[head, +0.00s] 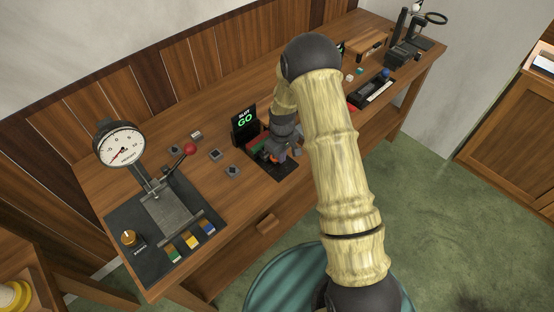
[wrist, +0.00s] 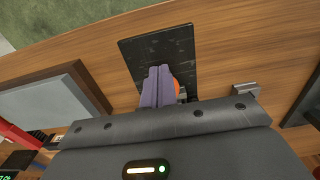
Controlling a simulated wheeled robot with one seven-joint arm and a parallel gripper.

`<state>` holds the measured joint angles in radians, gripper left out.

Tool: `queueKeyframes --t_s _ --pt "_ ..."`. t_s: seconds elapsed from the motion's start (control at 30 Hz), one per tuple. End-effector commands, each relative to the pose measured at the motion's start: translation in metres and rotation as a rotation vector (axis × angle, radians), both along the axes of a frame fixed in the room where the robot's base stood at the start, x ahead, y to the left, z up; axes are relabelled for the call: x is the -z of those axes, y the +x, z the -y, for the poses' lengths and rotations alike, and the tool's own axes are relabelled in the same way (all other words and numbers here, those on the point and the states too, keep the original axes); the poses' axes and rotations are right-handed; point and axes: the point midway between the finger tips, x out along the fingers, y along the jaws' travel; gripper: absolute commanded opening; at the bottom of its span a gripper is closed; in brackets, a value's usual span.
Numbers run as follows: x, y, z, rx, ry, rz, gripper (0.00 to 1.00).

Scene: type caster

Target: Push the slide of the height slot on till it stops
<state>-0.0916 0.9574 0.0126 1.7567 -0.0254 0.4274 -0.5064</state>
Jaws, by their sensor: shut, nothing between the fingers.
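The height slot's dark base plate (head: 286,172) lies near the front edge of the bench, below a black sign (head: 245,125) reading "SLOT GO". It also shows in the wrist view (wrist: 181,45). My gripper (head: 283,155) is low over this plate, its fingers shut and empty in the wrist view (wrist: 158,83). An orange part (wrist: 177,86), perhaps the slide's knob, shows just right of the fingers and is partly hidden by them. It also shows below the gripper in the head view (head: 273,159). I cannot tell whether the fingers touch it. The slide's track is mostly hidden.
A dial gauge (head: 120,146) and a red-knobbed lever (head: 190,149) stand left. Small grey blocks (head: 215,154) lie between them and the slot. In the wrist view, a grey-topped block (wrist: 50,105) is left and a small metal piece (wrist: 245,90) right.

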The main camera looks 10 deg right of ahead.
Motion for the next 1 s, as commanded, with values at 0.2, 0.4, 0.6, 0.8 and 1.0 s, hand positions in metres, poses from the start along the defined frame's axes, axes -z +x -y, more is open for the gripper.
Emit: queueKeyframes --t_s 0.2,0.4,0.6,0.8,1.0 --pt "0.000 0.003 -0.003 -0.001 0.001 0.001 0.00" --pt "0.000 0.007 -0.006 -0.001 0.002 0.004 0.00" --pt "-0.001 0.009 -0.007 -0.002 0.003 0.008 0.00" --pt "-0.001 0.011 -0.009 -0.003 0.005 0.012 0.00" --pt "-0.002 0.015 -0.013 -0.004 0.007 0.013 0.00"
